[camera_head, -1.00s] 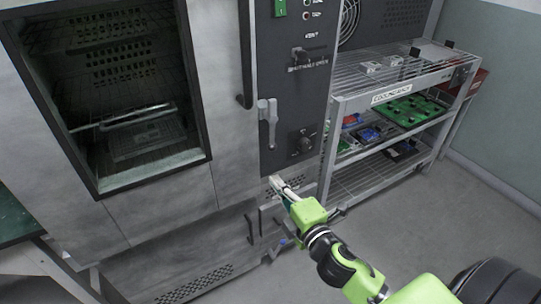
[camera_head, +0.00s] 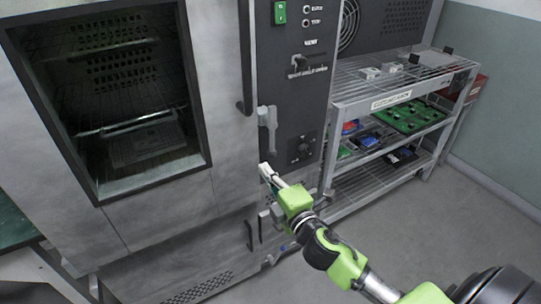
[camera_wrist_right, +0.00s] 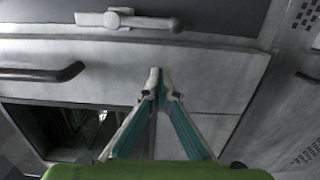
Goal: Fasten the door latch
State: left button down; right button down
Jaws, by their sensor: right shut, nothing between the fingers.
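The grey door latch (camera_head: 267,120) is on the seam between the oven door (camera_head: 232,150) and the dark control panel. Its lever hangs downward in the head view. In the right wrist view the latch (camera_wrist_right: 125,19) lies across the top, ahead of the fingertips. My right gripper (camera_head: 265,171) is below the latch, with its tips close to the oven front and apart from the lever. The wrist view shows its fingertips (camera_wrist_right: 160,76) together and empty. The door looks shut or nearly so; I cannot tell exactly. My left gripper is not in view.
A dark vertical door handle (camera_head: 244,60) is left of the latch. The control panel has a knob (camera_head: 302,147) and a switch (camera_head: 300,62). A metal rack (camera_head: 345,112) with boards stands to the right. The floor (camera_head: 395,215) beside the rack is clear.

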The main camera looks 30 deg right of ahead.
aim_at(274, 150)
jog(key=w, duration=0.4)
jog(key=shift+w, duration=0.25)
jog(key=shift+w+d+b, duration=0.2)
jog(key=shift+d, duration=0.8)
jog(key=shift+w+d+b, duration=0.2)
jog(key=shift+d, duration=0.8)
jog(key=shift+d+f+n, duration=0.1)
jog(key=shift+d+n, duration=0.3)
jog(key=shift+n, duration=0.1)
jog(key=shift+d+f+n, duration=0.1)
jog(key=shift+d+n, duration=0.7)
jog(key=shift+n, duration=0.3)
jog(key=d+r+n+y+p, duration=0.1)
jog(key=d+r+n+p, duration=0.2)
jog(key=n, duration=1.2)
jog(key=shift+w+d+r+n+t, duration=0.2)
jog(key=shift+d+r+n+t, duration=0.15)
jog(key=shift+d+r, duration=1.65)
jog(key=shift+d+f, duration=0.3)
jog(key=shift+d, duration=0.15)
